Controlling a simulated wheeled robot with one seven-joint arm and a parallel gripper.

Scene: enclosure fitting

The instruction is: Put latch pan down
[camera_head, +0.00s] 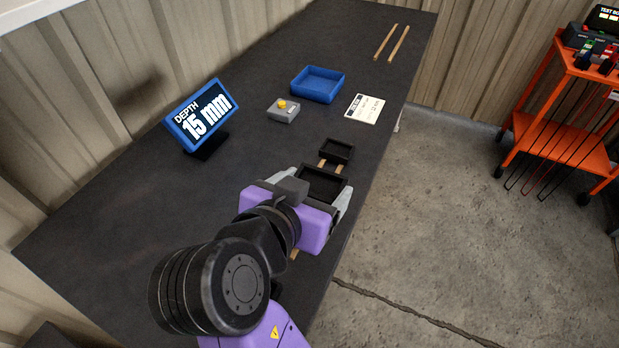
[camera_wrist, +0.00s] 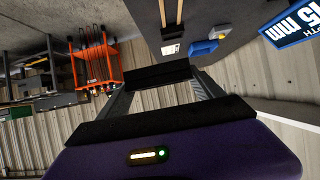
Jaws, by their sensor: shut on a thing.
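A black, shallow, open pan (camera_head: 322,183) sits between the two grey fingers of my gripper (camera_head: 318,190), which is shut on it. I take it for the latch pan. In the wrist view its dark edge (camera_wrist: 158,75) spans the gap between the fingers. A smaller black tray (camera_head: 337,150) lies just beyond it, apart from the fingers. Pale wooden strips (camera_head: 330,166) show between the two black pieces, and another bit of wood shows below my gripper. I cannot tell whether the held pan touches the strips or table.
On the dark table (camera_head: 110,230) are a blue tray (camera_head: 318,84), a grey box with a yellow button (camera_head: 284,110), a printed card (camera_head: 365,109) and a "DEPTH 15 mm" display (camera_head: 202,115). Two wooden strips (camera_head: 391,42) lie at the far end. An orange cart (camera_head: 560,135) stands right, on the floor.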

